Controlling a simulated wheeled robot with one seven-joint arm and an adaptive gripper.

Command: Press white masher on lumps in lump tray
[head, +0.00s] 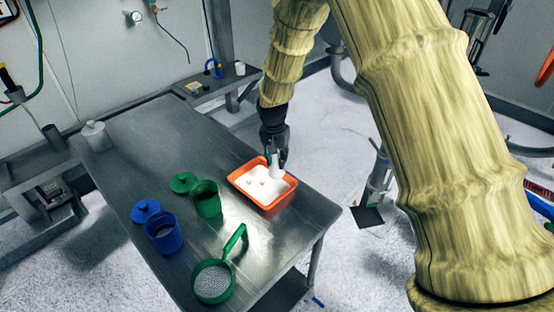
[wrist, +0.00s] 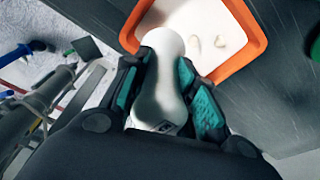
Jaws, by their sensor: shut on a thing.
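The lump tray is an orange tray (head: 289,200) on the right part of the metal table in the head view. White powder with a few pale lumps (head: 263,182) lies in it. My gripper (head: 275,158) is over the tray's back edge, shut on the white masher (head: 277,171). In the wrist view the fingers of my gripper (wrist: 160,85) sit on both sides of the masher (wrist: 158,97), whose far end is over the tray (wrist: 245,50) beside the lumps (wrist: 220,41). I cannot tell whether the masher touches the powder.
On the table (head: 160,120), a green cup (head: 206,200) with a green lid (head: 183,183), a blue cup (head: 164,235) with a blue lid (head: 146,210), and a green sieve (head: 213,282) stand left of the tray. A white container (head: 95,137) is at the far left. The table's back middle is clear.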

